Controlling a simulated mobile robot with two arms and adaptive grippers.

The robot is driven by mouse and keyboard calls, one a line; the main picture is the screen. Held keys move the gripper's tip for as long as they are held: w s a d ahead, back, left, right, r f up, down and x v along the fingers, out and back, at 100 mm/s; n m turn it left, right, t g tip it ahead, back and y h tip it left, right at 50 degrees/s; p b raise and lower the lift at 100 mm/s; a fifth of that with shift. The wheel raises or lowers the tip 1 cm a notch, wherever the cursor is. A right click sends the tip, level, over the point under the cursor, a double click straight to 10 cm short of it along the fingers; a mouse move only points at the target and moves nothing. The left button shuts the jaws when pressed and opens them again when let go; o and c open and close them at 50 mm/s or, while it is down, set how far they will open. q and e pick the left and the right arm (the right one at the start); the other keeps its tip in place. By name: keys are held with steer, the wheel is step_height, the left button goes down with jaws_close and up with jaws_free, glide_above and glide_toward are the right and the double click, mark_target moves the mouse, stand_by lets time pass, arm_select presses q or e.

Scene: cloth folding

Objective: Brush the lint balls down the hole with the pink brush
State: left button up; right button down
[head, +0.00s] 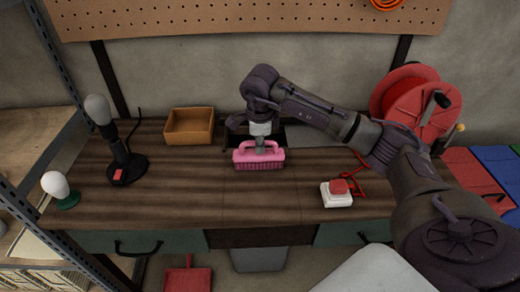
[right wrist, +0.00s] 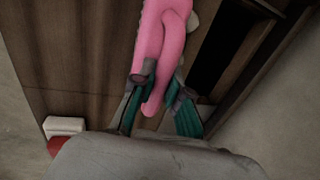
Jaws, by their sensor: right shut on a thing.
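The pink brush (head: 259,157) is on or just above the wooden workbench, bristles down, in the middle of the head view. My right gripper (head: 260,146) is shut on the brush's handle from above. The right wrist view shows the pink handle (right wrist: 160,45) between the fingers. The hole (head: 272,133) is a dark opening in the bench right behind the brush, partly hidden by my right arm. In the right wrist view a small pale patch (right wrist: 192,21) shows beside the brush; I cannot tell if it is a lint ball. My left gripper is not in view.
A wooden box (head: 190,126) stands left of the hole. A black lamp (head: 122,150) and a white bulb (head: 57,186) are at the left. A white box with a red button (head: 338,195) and red cord is right of the brush. The bench between lamp and brush is clear.

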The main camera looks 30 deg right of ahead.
steer(key=w+d+b, duration=0.1)
steer(key=w+d, duration=0.4)
steer(key=w, duration=0.3)
stand_by(0.7)
stand_by(0.7)
steer(key=s+a+r+p, duration=0.2)
steer(key=s+r+p, duration=0.2)
steer(key=r+p, duration=0.2)
step_height(320, 180, up, 2)
steer(key=shift+s+a, duration=0.2)
steer(key=shift+a, duration=0.15)
steer(key=shift+a, duration=0.1)
stand_by(1.2)
